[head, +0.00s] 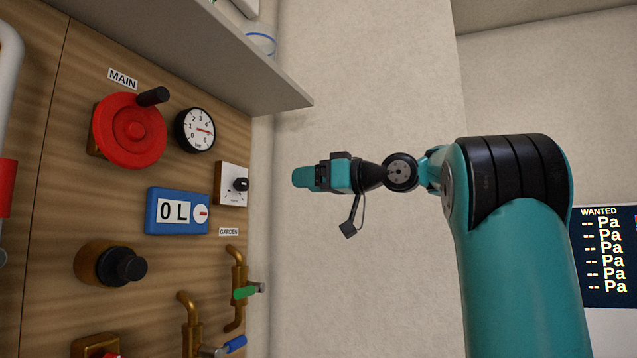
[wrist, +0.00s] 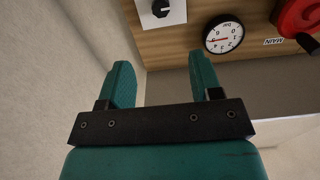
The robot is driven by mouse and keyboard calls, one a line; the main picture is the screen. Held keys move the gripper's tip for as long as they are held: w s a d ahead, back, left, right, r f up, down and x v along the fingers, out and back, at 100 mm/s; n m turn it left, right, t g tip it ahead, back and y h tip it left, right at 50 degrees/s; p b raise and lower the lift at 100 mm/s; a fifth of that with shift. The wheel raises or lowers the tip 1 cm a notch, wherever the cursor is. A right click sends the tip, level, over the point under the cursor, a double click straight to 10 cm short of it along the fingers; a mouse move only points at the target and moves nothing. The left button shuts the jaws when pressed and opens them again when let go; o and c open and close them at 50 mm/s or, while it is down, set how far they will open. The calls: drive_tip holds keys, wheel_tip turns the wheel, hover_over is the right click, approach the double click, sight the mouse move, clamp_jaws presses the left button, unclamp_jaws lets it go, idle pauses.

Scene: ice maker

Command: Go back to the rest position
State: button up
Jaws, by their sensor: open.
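My gripper (head: 303,177) is held out in the air in front of the pale wall in the head view, pointing left toward the wooden panel (head: 55,215). In the wrist view its two teal fingers (wrist: 162,82) are spread apart with nothing between them. It touches nothing that I can see. In the head view the fingers are seen from the side and overlap.
The panel carries a red MAIN wheel (head: 130,130), a round gauge (head: 195,130), a white plate with a black knob (head: 232,185), a blue 0 L meter (head: 177,211) and brass taps (head: 236,288). A grey shelf (head: 190,50) juts out above. A dark WANTED screen (head: 605,255) is at right.

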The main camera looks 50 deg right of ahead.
drive_tip(key=shift+v, duration=0.95)
